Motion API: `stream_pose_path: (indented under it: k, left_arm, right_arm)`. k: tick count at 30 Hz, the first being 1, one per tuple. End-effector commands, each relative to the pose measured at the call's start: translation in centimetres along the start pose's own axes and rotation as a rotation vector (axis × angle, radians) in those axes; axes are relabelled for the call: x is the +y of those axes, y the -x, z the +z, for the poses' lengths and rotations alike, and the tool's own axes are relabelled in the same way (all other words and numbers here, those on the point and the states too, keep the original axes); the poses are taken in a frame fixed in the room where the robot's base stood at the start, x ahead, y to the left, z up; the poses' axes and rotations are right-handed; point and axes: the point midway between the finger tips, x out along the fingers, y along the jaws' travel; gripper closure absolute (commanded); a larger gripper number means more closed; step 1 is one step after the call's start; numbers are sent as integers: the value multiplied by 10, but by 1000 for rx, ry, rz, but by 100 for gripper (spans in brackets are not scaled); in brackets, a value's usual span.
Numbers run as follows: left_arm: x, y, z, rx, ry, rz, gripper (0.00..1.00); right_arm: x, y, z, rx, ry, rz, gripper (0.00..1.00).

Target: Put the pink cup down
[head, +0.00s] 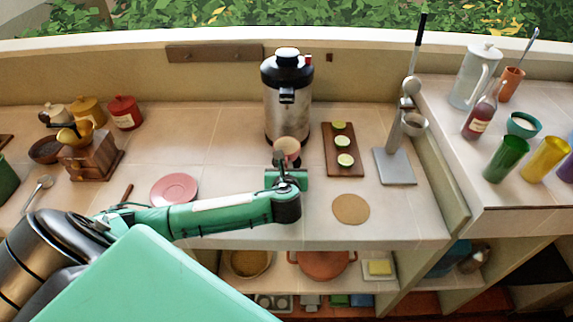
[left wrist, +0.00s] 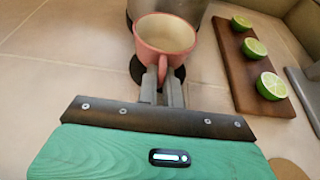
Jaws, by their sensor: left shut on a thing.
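The pink cup (head: 287,149) is in front of the steel urn in the head view. In the left wrist view the pink cup (left wrist: 165,38) is upright, with its handle toward me and a pale inside. My left gripper (head: 288,166) is shut on the cup's handle; its grey fingers (left wrist: 163,80) pinch the handle in the left wrist view. I cannot tell whether the cup's base touches the counter or the black disc under it. A pink saucer (head: 174,189) lies on the counter to the left. My right gripper is not in view.
The urn (head: 288,100) stands right behind the cup. A wooden board (head: 342,160) with lime halves lies to the right, near a round cork mat (head: 351,209) and a grey-based press (head: 394,168). A wooden grinder (head: 90,155) stands left. The counter (head: 212,140) left of the urn is clear.

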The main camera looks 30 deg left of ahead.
Motion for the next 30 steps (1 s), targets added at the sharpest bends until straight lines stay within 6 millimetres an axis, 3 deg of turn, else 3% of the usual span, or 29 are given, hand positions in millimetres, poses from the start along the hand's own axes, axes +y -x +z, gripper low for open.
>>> stream_pose_path:
  k: [10,12,14,24,30]
  left_arm:
    - [0,-1,-2,-1,0,-1,100]
    - [0,-1,-2,0,0,-1,79]
    - [0,-1,-2,0,0,-1,71]
    - [0,1,0,-1,1,-2,71]
    - [-1,30,-1,-1,1,-5,71]
  right_arm:
    - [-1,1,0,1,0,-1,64]
    - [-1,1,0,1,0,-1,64]
    - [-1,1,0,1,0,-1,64]
    - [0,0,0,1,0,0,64]
    - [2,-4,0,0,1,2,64]
